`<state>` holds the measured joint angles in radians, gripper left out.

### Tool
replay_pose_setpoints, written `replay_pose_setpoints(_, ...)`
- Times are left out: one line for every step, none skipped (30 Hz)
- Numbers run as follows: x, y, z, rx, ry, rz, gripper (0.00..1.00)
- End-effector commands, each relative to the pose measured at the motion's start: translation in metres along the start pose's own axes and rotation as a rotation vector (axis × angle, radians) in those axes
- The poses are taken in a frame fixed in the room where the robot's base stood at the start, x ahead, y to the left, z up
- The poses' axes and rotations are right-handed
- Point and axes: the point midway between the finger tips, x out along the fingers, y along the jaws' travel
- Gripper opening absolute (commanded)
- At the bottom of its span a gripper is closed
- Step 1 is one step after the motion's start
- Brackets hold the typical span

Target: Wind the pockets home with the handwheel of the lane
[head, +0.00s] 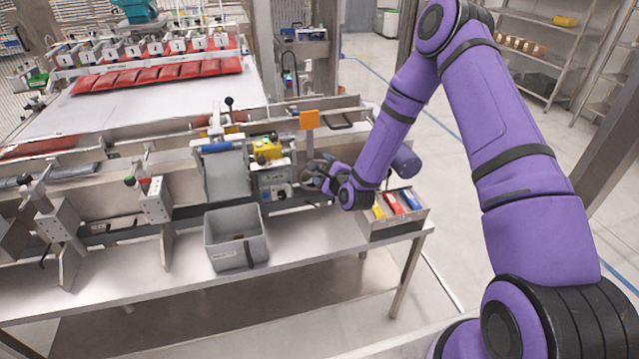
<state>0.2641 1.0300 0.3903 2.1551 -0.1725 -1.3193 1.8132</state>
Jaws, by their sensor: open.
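The handwheel (309,177) looks like a small dark ring on the right end of the lane's front, beside a grey control box (273,186). My gripper (322,176) is at the wheel, coming in from the right with its fingers pointing left. It is open. The fingers are small and overlap the wheel, so I cannot tell whether they straddle the rim or touch it. I cannot clearly make out the pockets of the lane. Red pouches (160,76) lie in a row under a suction-cup bar at the back left.
A grey bin (236,240) stands on the steel bench (330,240) in front of the lane. A tray (408,223) with yellow, red and blue items is below my forearm. An orange plate (309,119) stands behind the wheel. Open floor lies to the right.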

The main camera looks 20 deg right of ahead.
Motion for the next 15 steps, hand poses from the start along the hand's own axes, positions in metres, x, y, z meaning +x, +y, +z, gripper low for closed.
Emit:
replay_pose_setpoints(0.000, 0.014, -0.008, 0.063, 0.001, -0.021, 0.72)
replay_pose_setpoints(-0.001, 0.021, -0.011, 0.102, 0.000, -0.038, 0.72)
replay_pose_setpoints(-0.001, 0.029, -0.016, 0.152, -0.002, -0.061, 0.72)
replay_pose_setpoints(-0.002, 0.035, -0.020, 0.189, -0.002, -0.077, 0.72)
replay_pose_setpoints(-0.004, 0.041, -0.024, 0.226, -0.002, -0.095, 0.72)
replay_pose_setpoints(-0.005, 0.049, -0.029, 0.275, -0.004, -0.118, 0.72)
replay_pose_setpoints(-0.007, 0.054, -0.032, 0.310, -0.005, -0.136, 0.72)
replay_pose_setpoints(-0.008, 0.060, -0.035, 0.345, -0.006, -0.153, 0.72)
replay_pose_setpoints(-0.011, 0.067, -0.039, 0.387, -0.007, -0.174, 0.72)
replay_pose_setpoints(-0.013, 0.071, -0.042, 0.415, -0.007, -0.189, 0.72)
replay_pose_setpoints(-0.014, 0.075, -0.044, 0.441, -0.008, -0.203, 0.72)
replay_pose_setpoints(-0.016, 0.080, -0.047, 0.473, -0.009, -0.220, 0.72)
replay_pose_setpoints(-0.018, 0.083, -0.049, 0.492, -0.010, -0.232, 0.72)
replay_pose_setpoints(-0.019, 0.086, -0.050, 0.510, -0.011, -0.241, 0.72)
replay_pose_setpoints(-0.020, 0.088, -0.052, 0.528, -0.013, -0.254, 0.72)
